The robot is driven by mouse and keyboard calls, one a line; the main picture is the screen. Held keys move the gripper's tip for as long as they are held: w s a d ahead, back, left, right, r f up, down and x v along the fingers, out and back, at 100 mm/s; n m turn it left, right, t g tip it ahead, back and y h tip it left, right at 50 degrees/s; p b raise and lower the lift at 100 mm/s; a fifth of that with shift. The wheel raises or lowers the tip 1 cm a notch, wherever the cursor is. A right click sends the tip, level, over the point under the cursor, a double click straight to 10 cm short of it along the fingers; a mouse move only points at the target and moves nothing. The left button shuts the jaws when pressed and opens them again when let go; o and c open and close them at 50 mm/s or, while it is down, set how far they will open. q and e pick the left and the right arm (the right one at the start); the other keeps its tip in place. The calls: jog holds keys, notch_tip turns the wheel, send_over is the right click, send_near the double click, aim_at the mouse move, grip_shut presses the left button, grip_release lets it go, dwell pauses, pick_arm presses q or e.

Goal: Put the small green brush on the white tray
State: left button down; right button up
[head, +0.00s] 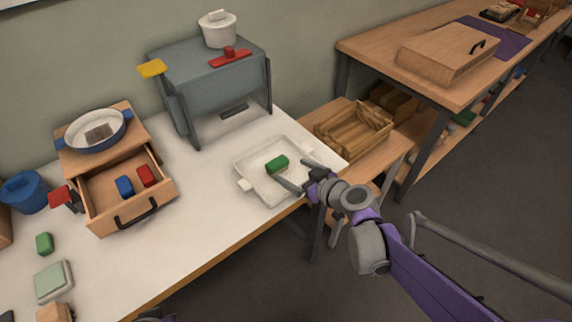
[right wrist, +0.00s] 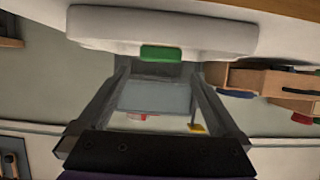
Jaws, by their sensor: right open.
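A small green block-like thing (head: 277,164), which looks like the small green brush, lies inside the white tray (head: 247,184). It also shows in the right wrist view (right wrist: 160,53), against the white tray (right wrist: 225,38). My right gripper (head: 291,172) is open at the tray's right side, its fingertips close to the green brush. In the right wrist view, the two fingers of the right gripper (right wrist: 160,78) are spread with nothing between them. I cannot tell the exact gap to the brush.
A second green block (head: 45,243) lies at the table's left, near a pale green box (head: 53,281). An open wooden drawer (head: 107,192) holds a blue and a red block. A grey stand (head: 210,75) rises behind the tray. A wooden crate (head: 354,131) is at right.

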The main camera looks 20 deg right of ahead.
jog(key=p+v, duration=0.1)
jog(key=v, duration=0.5)
jog(key=s+a+f+m+g, duration=0.1)
jog(key=s+a+f+g, duration=0.45)
jog(key=s, duration=0.45)
jog(key=s+d+f+m+g+h, duration=0.2)
jog(key=s+m+h, duration=0.1)
jog(key=s, duration=0.6)
jog(key=shift+f+h, duration=0.2)
jog(key=shift+h, duration=0.6)
jog(key=shift+w+g, duration=0.1)
jog(key=shift+g, duration=0.15)
